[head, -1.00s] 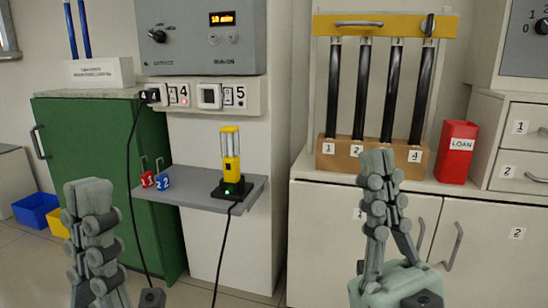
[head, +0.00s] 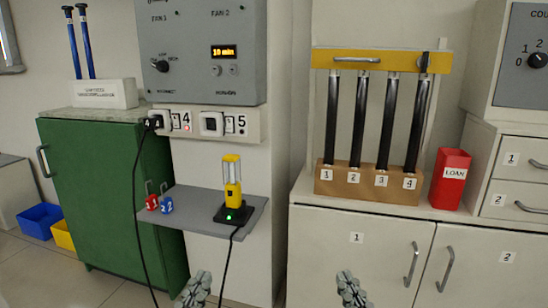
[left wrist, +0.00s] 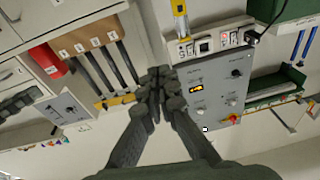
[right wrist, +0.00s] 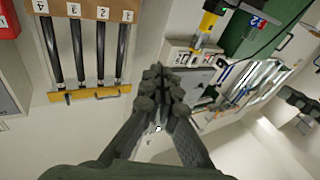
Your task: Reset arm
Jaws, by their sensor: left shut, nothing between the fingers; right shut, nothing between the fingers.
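My left gripper (head: 196,290) shows only its tip at the bottom of the head view, in front of the shelf and low. In the left wrist view its fingers (left wrist: 158,82) are shut and empty. My right gripper (head: 350,290) shows its tip at the bottom of the head view, in front of the white cupboard. In the right wrist view its fingers (right wrist: 163,78) are shut and empty. Neither gripper touches anything in view.
Several dark rods stand in a numbered wooden block (head: 368,185) under a yellow bar (head: 382,61). A red LOAN bin (head: 450,180) stands beside it. A yellow lamp (head: 232,185) and two small tags sit on a grey shelf (head: 190,200). A black cable hangs from the sockets (head: 208,123).

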